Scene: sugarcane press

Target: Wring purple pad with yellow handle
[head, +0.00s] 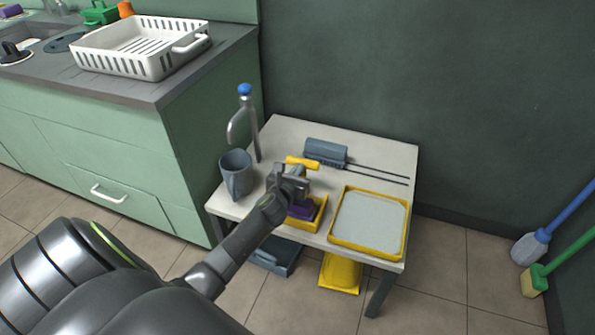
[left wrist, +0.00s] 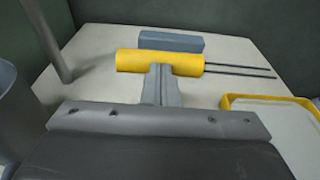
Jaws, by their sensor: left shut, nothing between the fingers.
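The yellow handle (head: 302,162) is a short cylinder on the small white table, in front of a grey roller-like block (head: 326,152). In the left wrist view the handle (left wrist: 160,62) lies crosswise just beyond my fingertips. My left gripper (head: 289,176) is shut and empty, its fingers (left wrist: 160,72) together at the near side of the handle; I cannot tell if they touch it. The purple pad (head: 300,211) lies in a small yellow tray (head: 318,220) below my gripper, partly hidden by it. My right gripper is not in view.
A yellow-rimmed tray (head: 333,231) with a pale inside stands at the table's right front. Two dark rods (head: 380,174) extend right from the block. A grey jug (head: 236,173) and a blue-topped post (head: 245,95) stand left. The dark wall (head: 360,70) borders the table's back.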

